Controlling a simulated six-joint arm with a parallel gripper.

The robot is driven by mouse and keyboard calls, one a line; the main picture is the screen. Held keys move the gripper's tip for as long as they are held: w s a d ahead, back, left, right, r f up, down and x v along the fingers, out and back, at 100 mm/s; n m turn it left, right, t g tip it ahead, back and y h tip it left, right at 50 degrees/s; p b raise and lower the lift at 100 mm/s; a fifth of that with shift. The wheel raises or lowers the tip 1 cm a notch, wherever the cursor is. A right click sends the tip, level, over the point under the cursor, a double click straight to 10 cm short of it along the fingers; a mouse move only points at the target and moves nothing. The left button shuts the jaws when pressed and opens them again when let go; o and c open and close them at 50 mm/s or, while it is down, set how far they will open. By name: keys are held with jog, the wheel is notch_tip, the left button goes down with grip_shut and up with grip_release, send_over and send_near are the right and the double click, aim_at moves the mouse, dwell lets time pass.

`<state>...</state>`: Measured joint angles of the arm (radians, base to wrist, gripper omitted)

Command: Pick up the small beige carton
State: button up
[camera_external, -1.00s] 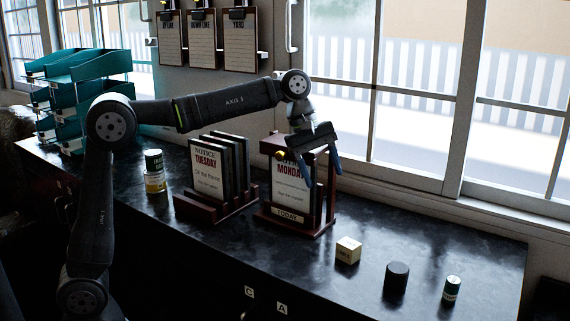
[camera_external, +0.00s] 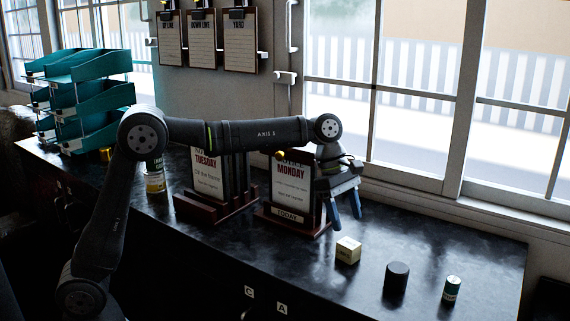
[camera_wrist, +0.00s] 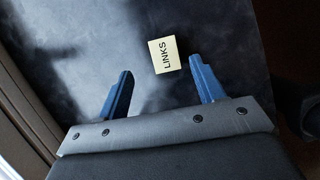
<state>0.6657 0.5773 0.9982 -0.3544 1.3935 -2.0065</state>
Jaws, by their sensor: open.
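The small beige carton (camera_external: 348,250) stands on the dark counter, in front of and to the right of the "TODAY" notice stand.
A black cylinder (camera_external: 396,277) and a small green-and-white can (camera_external: 451,289) stand to the carton's right. The "MONDAY" notice stand (camera_external: 293,222) is close on the left, with the "TUESDAY" rack (camera_external: 200,209) beyond. The window sill (camera_external: 430,190) runs behind.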

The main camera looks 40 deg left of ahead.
aim_at(350, 243)
jog(key=x, duration=0.3)
jog(key=shift+s+a+x, duration=0.1)
jog(key=shift+a+x, duration=0.05)
jog(key=shift+x, duration=1.15)
jog(key=shift+s+a+x, duration=0.1)
jog(key=shift+a+x, duration=0.05)
jog(key=shift+x, duration=1.15)
jog(key=c, duration=1.1)
